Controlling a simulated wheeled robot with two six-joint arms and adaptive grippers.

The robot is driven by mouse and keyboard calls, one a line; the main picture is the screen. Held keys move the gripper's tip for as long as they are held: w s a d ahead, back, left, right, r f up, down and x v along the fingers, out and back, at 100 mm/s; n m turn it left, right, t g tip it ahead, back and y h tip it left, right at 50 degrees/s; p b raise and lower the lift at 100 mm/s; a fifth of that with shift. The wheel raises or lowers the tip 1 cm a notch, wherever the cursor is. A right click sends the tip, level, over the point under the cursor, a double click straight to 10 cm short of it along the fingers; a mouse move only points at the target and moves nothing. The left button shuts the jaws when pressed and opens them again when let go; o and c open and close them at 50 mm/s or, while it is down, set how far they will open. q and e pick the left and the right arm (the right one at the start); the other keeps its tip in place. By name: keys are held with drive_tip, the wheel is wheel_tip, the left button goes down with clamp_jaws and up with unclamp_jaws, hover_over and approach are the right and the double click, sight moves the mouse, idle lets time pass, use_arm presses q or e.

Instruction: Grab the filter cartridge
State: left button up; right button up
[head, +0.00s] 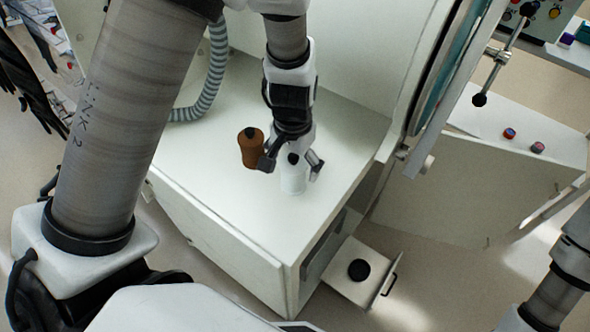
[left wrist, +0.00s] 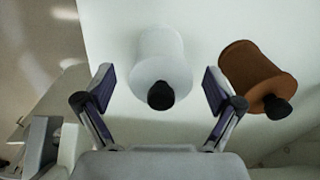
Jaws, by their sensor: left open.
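A white cylinder (head: 293,182) with a black knob stands upright on the white bench top. A brown cylinder (head: 251,150) of similar shape with a black knob stands just left of it. Both look like cartridges; no label shows. My left gripper (head: 292,164) is open, pointing down over the white cylinder, whose upper part it partly hides. In the left wrist view the white cylinder (left wrist: 160,66) lies between the open fingers with gaps on both sides, and the brown cylinder (left wrist: 258,72) is outside the right finger. My right gripper is out of view.
A grey ribbed hose (head: 213,75) runs behind the brown cylinder. A glovebox window frame (head: 440,85) rises at the right. Below the bench front, an open drawer (head: 340,280) holds a black round object (head: 359,269). The bench's front part (head: 235,215) is clear.

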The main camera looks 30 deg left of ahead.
use_arm(q)
drive_tip(key=shift+w+a+f, duration=0.1)
drive_tip(key=shift+w+f, duration=0.1)
drive_tip(key=shift+f, duration=0.8)
drive_tip(key=shift+s+r, duration=0.1)
drive_tip(key=shift+s, duration=0.05)
drive_tip(key=c, duration=1.3)
